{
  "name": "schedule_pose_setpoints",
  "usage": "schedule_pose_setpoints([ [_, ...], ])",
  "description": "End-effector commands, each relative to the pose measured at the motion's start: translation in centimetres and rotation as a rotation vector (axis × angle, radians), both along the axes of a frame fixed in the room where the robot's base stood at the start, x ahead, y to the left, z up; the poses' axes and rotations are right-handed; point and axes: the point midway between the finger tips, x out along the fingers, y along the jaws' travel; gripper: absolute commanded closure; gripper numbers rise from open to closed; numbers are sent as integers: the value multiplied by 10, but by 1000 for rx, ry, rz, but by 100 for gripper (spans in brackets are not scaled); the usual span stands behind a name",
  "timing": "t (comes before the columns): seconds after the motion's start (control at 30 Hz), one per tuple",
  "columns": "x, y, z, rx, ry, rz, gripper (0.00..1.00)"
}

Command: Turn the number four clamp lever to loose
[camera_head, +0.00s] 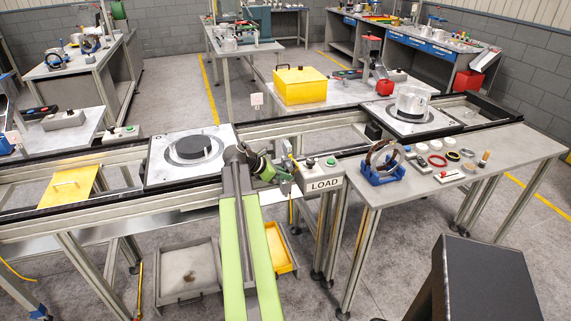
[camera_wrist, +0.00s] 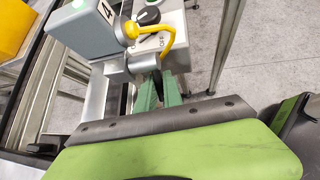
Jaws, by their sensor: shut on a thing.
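The number four clamp lever (camera_wrist: 169,36) is a bent yellow bar with a round yellow hub, on the side of a grey block (camera_wrist: 85,35) with a "4" label (camera_wrist: 106,11) in the wrist view. My gripper (camera_wrist: 157,82) has green fingers, shut at the lower end of the lever beside a grey cylinder. The exact contact is partly hidden. In the head view my gripper (camera_head: 279,174) is at the conveyor's near rail, just left of the LOAD box. The lever is too small to make out there.
A LOAD control box (camera_head: 322,178) stands just right of my gripper. A pallet (camera_head: 159,175) with a dark disc is on the conveyor to the left. A bench (camera_head: 400,190) with a blue fixture (camera_head: 383,171) and small parts stands right. Bins (camera_head: 188,292) lie below.

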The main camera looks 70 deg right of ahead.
Motion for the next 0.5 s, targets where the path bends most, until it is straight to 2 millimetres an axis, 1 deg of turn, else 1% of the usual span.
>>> schedule_pose_setpoints([
  [0.03,-3,0,12,28,-32,-6,100],
  [0.5,4,5,17,291,-357,-6,100],
])
